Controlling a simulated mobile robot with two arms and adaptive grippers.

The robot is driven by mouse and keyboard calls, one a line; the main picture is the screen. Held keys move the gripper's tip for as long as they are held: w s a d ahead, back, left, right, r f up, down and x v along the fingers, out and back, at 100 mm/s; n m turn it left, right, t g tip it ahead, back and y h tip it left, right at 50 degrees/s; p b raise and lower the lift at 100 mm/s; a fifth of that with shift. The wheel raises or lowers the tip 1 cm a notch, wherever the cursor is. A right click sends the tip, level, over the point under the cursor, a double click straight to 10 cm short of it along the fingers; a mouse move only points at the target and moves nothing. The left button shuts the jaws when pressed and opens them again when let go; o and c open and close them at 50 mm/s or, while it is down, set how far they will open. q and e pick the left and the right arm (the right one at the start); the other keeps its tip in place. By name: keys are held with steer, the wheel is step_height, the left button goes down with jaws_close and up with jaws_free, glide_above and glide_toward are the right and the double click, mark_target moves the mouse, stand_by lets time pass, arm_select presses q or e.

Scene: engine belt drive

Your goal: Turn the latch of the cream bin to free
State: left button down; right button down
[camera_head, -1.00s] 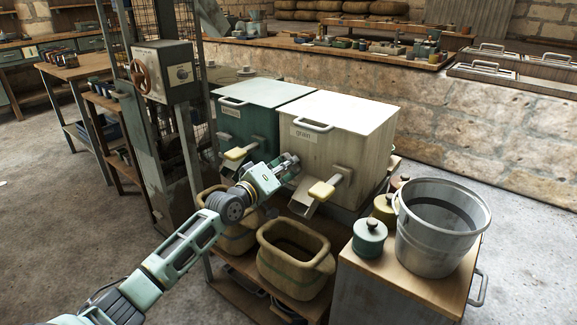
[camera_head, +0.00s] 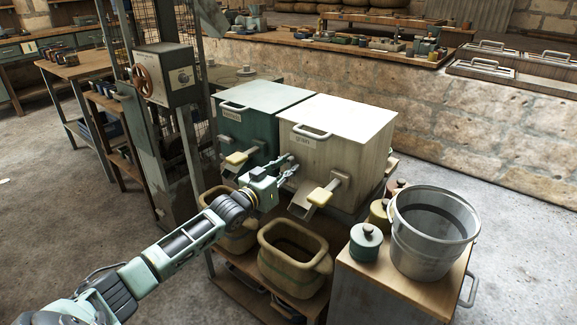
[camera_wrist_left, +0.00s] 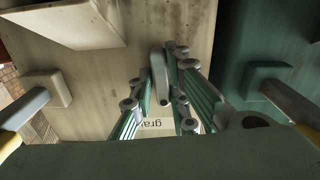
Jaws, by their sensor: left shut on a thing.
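The cream bin (camera_head: 335,135) stands on a low shelf unit, with a label and handle on its front. My left gripper (camera_head: 285,167) is at the left part of the bin's front, beside the dark green bin. In the left wrist view my left gripper (camera_wrist_left: 160,96) is shut on a slim metal latch (camera_wrist_left: 159,76) on the cream front, its fingers on both sides of it. The fingers hide the latch in the head view. The label shows upside down beyond them. My right gripper is not in view.
The dark green bin (camera_head: 257,107) stands close at left. A yellow-handled lever (camera_head: 320,195) and a spout stick out from the cream bin, near my gripper. Below are tan tubs (camera_head: 292,258). A metal bucket (camera_head: 430,235) and lidded pots stand at right.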

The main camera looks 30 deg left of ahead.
arm_select(q)
steer(key=shift+a+f+m, duration=0.1)
steer(key=shift+f+m, duration=0.05)
steer(key=shift+m, duration=0.25)
stand_by(0.3)
steer(key=c, duration=1.8)
jaws_free()
steer(key=shift+a, duration=0.1)
steer(key=shift+c, duration=0.2)
steer(key=shift+o, duration=0.5)
steer(key=shift+s, duration=0.15)
steer(key=s, duration=1.1)
steer(key=shift+s+a, duration=0.4)
